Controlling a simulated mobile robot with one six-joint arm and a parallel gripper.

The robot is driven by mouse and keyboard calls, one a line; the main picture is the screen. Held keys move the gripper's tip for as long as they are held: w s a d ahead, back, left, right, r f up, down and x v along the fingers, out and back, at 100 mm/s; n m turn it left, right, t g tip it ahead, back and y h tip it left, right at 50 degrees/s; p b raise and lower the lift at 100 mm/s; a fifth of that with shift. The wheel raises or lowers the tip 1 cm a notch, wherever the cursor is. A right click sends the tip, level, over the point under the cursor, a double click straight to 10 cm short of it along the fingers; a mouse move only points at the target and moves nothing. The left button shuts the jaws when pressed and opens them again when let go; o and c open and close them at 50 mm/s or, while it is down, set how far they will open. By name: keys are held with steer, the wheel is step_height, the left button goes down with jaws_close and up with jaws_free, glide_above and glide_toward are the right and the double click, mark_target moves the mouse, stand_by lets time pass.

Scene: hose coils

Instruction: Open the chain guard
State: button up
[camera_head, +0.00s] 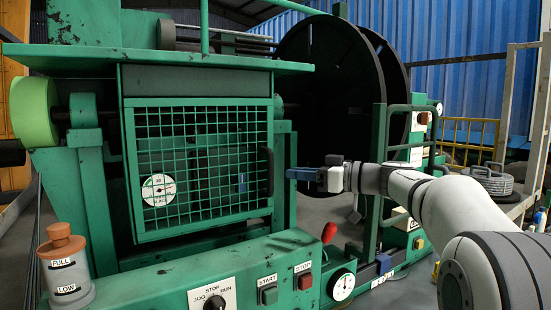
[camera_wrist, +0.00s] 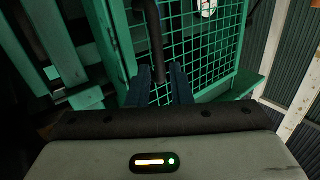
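The chain guard (camera_head: 205,185) is a green framed mesh door on the front of the green machine, and it looks closed. Its black bar handle (camera_head: 267,172) stands upright at the door's right edge. My gripper (camera_head: 290,174) is just right of the handle, with its blue fingers pointing left at it. In the wrist view, the two fingers (camera_wrist: 161,78) are apart. The lower end of the handle (camera_wrist: 155,40) shows in line with the gap between them. I cannot tell whether either finger touches it.
A green control panel (camera_head: 240,275) with a dial, buttons and a red-knobbed lever (camera_head: 329,233) juts out below the guard. A large dark reel (camera_head: 330,100) stands behind, beside green rails (camera_head: 380,150). An oil reservoir (camera_head: 65,268) is at the lower left.

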mark_target(271, 189)
steer(key=p+x, duration=0.1)
steer(key=x, duration=0.1)
steer(key=r+p+x, duration=0.1)
steer(key=x, duration=0.2)
steer(key=p+x, duration=0.1)
steer(key=x, duration=0.1)
steer(key=shift+w+a+r, duration=0.15)
steer(key=shift+w+a, duration=0.15)
steer(key=shift+a, duration=0.05)
jaws_close()
